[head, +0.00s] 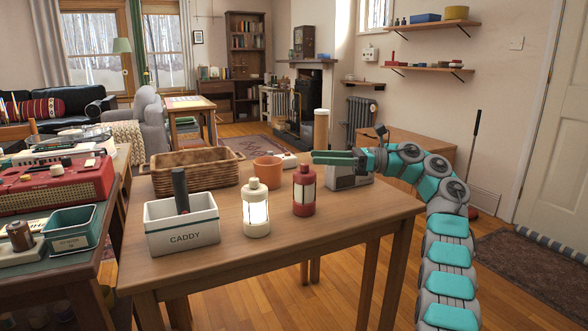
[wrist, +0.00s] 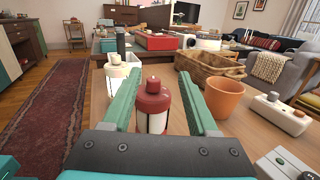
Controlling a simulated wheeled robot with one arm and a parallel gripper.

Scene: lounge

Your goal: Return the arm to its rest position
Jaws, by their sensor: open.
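My gripper (head: 332,158) reaches in from the right above the wooden table (head: 262,243), its fingers pointing left. It also shows in the wrist view (wrist: 159,76), with its two green fingers spread and nothing held. A red lantern (head: 304,191) stands upright on the table, and in the wrist view (wrist: 153,102) it appears between the fingers, beyond the palm; its lower part is hidden. My arm (head: 449,255) rises at the right and bends over toward the table.
On the table are a lit cream lantern (head: 256,207), a white caddy (head: 182,227) holding a dark cylinder (head: 180,188), a wicker basket (head: 192,169), an orange pot (head: 267,169) and a grey box (head: 349,179). A red radio (head: 55,183) is on the left table. Floor shows at right.

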